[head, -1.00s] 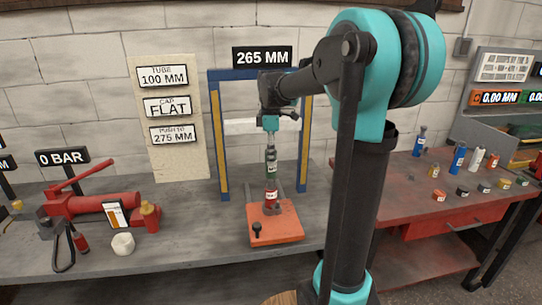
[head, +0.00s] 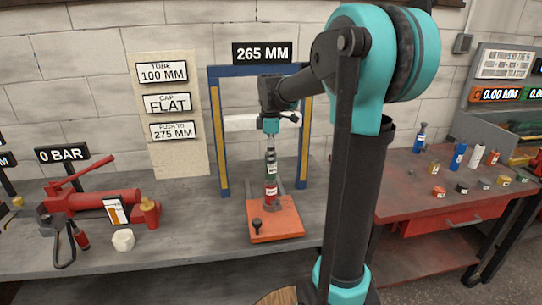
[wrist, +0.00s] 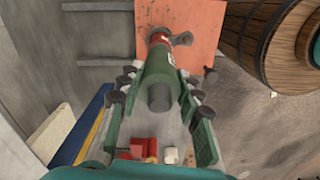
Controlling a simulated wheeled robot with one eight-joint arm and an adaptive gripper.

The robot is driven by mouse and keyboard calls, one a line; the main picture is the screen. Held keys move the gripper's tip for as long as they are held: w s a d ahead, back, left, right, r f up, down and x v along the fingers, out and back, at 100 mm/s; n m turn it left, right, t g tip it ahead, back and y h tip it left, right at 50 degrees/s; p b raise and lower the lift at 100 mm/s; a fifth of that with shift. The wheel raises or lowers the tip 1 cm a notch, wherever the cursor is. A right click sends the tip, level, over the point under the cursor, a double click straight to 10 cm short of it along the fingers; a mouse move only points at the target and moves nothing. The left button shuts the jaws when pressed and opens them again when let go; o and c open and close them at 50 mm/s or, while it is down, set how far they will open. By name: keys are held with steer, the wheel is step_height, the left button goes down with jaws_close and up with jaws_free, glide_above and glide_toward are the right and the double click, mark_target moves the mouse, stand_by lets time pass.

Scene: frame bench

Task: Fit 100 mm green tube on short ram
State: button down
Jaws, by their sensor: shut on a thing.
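The green tube (wrist: 158,78) is upright between the fingers of my gripper (wrist: 157,90) in the wrist view, with a grey rod-like end towards the camera. My gripper (head: 271,140) is shut on it inside the blue press frame. The short red ram (head: 271,190) stands on the orange base plate (head: 288,224), directly below the tube and in line with it. The red ram also shows past the tube in the wrist view (wrist: 160,38). The tube's lower end meets or nearly meets the ram's top; I cannot tell whether it is seated.
The blue and yellow frame (head: 222,140) stands around the ram, with a white crossbar (head: 240,123) behind my wrist. A display (head: 262,53) reads 265 MM. A red hand pump (head: 95,200) lies at left. A red side bench (head: 440,215) at right holds several tubes and caps.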

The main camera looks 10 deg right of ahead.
steer(key=shift+f, duration=0.85)
steer(key=c, duration=1)
jaws_free()
steer(key=shift+o, duration=0.2)
step_height(320, 180, up, 12)
steer(key=shift+f, duration=0.1)
steer(key=s+d+f+m+t, duration=0.2)
steer(key=s+f+m+t, duration=0.1)
steer(key=f+m, duration=0.4)
steer(key=s+d+f+m+t, duration=0.1)
steer(key=s+f+m+t, duration=0.2)
steer(key=f, duration=0.9)
steer(key=s+m, duration=0.2)
steer(key=m, duration=0.2)
steer(key=shift+s+d+m+t, duration=0.25)
steer(key=shift+d+m+t, duration=0.05)
steer(key=shift+d+m, duration=0.1)
steer(key=s+f, duration=0.2)
steer(key=s, duration=0.2)
steer(key=s+f+g, duration=0.1)
steer(key=s+f, duration=0.2)
steer(key=s, duration=0.2)
steer(key=s+f+m+g, duration=0.1)
steer(key=s+f, duration=0.2)
steer(key=s, duration=0.1)
steer(key=shift+s+d, duration=0.1)
steer(key=shift+s, duration=0.15)
steer(key=shift+c, duration=0.2)
